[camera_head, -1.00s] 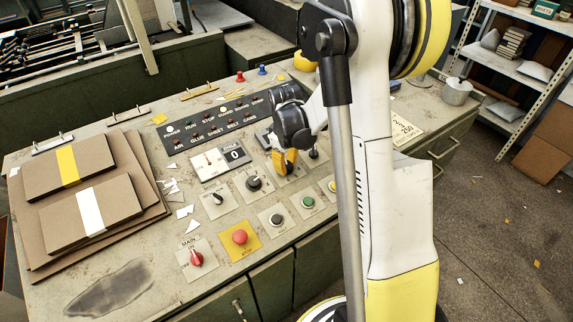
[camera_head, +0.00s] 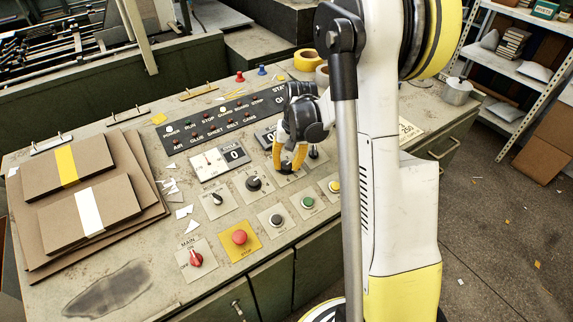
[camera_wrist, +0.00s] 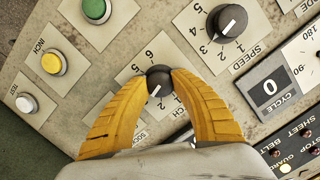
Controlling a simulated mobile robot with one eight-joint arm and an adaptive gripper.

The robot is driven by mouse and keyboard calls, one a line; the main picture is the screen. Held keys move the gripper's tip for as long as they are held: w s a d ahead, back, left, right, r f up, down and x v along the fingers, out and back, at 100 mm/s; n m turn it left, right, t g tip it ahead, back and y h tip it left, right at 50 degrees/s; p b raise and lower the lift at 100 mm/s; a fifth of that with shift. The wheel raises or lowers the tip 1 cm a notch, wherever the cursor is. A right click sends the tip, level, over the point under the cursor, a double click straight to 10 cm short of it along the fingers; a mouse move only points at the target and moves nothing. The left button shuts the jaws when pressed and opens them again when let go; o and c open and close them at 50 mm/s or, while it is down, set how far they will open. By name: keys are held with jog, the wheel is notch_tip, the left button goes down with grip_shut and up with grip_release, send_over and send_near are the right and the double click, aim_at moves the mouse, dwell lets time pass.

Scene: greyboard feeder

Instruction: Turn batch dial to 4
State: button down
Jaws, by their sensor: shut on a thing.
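The batch dial (camera_wrist: 159,77) is a small black knob with a white pointer mark on a beige plate. In the wrist view my gripper (camera_wrist: 158,83) has its two yellow fingers closed on opposite sides of the knob. The pointer mark faces down and slightly left, toward the gripper body. The numbers 5 and 6 show above and left of the knob, and 1 and 2 at its lower right; the left finger covers part of the scale. In the head view my gripper (camera_head: 289,168) reaches down onto the panel, and its fingers largely hide the dial.
The speed dial (camera_wrist: 228,22) is close by on its own plate. The cycle counter (camera_wrist: 270,87) is nearby.

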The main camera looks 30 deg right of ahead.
jog(key=m, duration=0.4)
jog(key=shift+y, duration=0.3)
jog(key=shift+m+t+b, duration=0.35)
jog(key=shift+m+t, duration=0.15)
jog(key=shift+m, duration=1.6)
jog(key=c, duration=1)
grip_release()
jog(key=shift+c, duration=0.2)
jog(key=v, duration=1.2)
jog(key=shift+d, duration=0.15)
